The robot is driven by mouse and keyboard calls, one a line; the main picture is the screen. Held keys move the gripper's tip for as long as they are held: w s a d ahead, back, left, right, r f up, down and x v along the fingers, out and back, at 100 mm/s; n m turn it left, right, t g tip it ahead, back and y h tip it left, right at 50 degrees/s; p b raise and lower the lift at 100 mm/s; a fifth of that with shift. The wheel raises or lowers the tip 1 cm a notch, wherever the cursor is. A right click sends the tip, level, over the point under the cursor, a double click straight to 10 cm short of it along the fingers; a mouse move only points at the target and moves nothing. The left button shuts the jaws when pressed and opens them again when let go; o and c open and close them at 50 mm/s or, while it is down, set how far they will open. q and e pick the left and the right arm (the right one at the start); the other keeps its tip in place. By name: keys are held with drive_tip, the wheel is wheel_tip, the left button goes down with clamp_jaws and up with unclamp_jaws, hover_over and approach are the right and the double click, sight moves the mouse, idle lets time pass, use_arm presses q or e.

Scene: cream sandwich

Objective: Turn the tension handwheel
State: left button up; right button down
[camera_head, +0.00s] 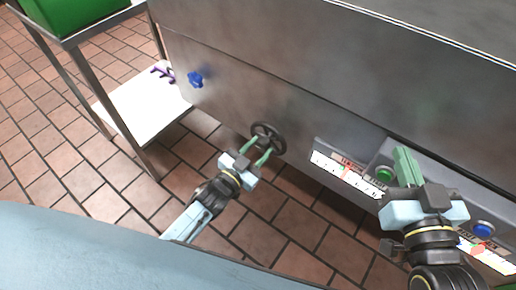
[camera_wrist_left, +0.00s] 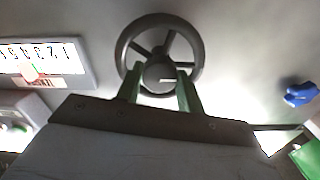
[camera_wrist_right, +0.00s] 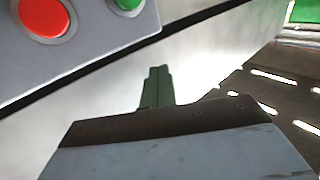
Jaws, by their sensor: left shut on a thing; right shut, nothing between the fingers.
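The dark tension handwheel (camera_head: 268,132) is on the front of the grey metal machine. It also shows in the left wrist view (camera_wrist_left: 199,42), with a round rim, several spokes and a hub. My left gripper (camera_head: 259,150) is at the wheel, with its green fingers on both sides of the hub in the left wrist view (camera_wrist_left: 160,84). It is shut on the handwheel; the exact contact is partly hidden. My right gripper (camera_head: 402,152) is shut and empty, beside the control box at the right, and its fingers are together in the right wrist view (camera_wrist_right: 157,82).
A scale plate (camera_head: 347,173) with a red pointer is right of the wheel. A blue knob (camera_head: 196,79) is at left. A white shelf (camera_head: 135,105) stands beyond it.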

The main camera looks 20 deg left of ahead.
use_arm(q)
drive_tip(key=o, duration=1)
drive_tip(key=shift+s, duration=0.1)
drive_tip(key=shift+s, duration=0.15)
drive_tip(key=shift+p+v, duration=2.1)
drive_tip(key=shift+v, duration=4.35)
use_arm(e)
drive_tip(key=s+d+f+g+h, duration=0.2)
drive_tip(key=s+f+g, duration=0.2)
drive_tip(key=f+g, duration=0.1)
drive_tip(key=s+d+f+g+h, duration=0.1)
drive_tip(key=s+d+f+g, duration=0.2)
drive_tip(key=s+f+g, duration=0.2)
drive_tip(key=shift+s+d+f+m+g+h, duration=0.35)
drive_tip(key=shift+f+g, duration=0.25)
drive_tip(key=shift+f, duration=1.15)
drive_tip(key=shift+w, duration=0.1)
